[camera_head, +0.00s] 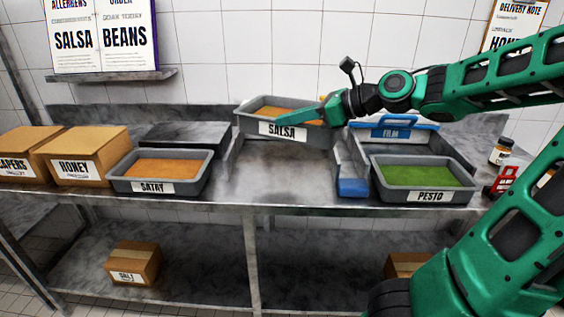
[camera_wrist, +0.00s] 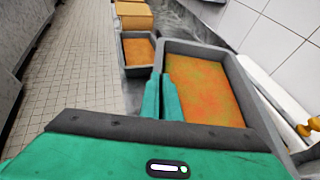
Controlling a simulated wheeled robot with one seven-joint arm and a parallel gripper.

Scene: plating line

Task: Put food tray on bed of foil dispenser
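A grey food tray labelled SALSA (camera_head: 282,131), with orange food in it, is level at the back middle of the steel bench. It also shows in the wrist view (camera_wrist: 210,88). My gripper (camera_head: 335,107) is at the tray's right side in the head view. In the wrist view its two teal fingers (camera_wrist: 162,97) are close together on the tray's near wall. A blue unit labelled FILM (camera_head: 390,131) stands to the right. I cannot pick out a foil label; the area behind the tray is hidden. Whether the tray touches a support below is unclear.
A SATAY tray (camera_head: 160,187) and HONEY box (camera_head: 90,171) are at left. A PESTO tray (camera_head: 428,196) stands at right, near a jar (camera_head: 501,151). Bare bench (camera_head: 282,182) lies below the salsa tray. A white roll (camera_wrist: 268,95) lies beside the tray in the wrist view.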

